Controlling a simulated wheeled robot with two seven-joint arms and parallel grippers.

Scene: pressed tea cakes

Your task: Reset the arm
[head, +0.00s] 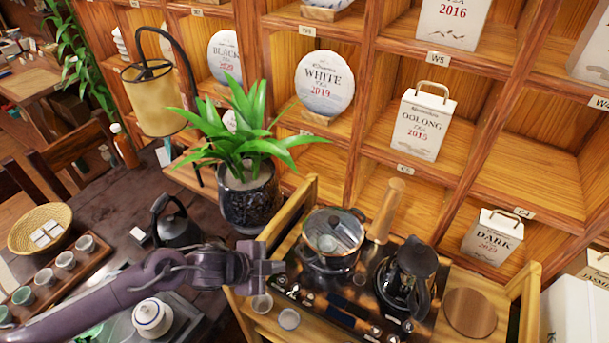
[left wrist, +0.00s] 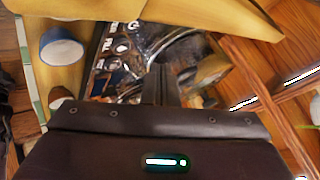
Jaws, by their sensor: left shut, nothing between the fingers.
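My left arm reaches in from the left in the head view. Its gripper (head: 272,268) is shut and empty, at the left edge of the wooden cart, left of the glass pot (head: 331,240). In the left wrist view the closed fingers (left wrist: 160,85) point toward the cart top with its dark tray. My right gripper is not in view.
A potted plant (head: 249,195) and a dark kettle (head: 174,225) stand close behind my left arm. A black press pot (head: 405,280) and small cups (head: 289,319) are on the cart. Boxed teas (head: 423,123) fill several shelf compartments.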

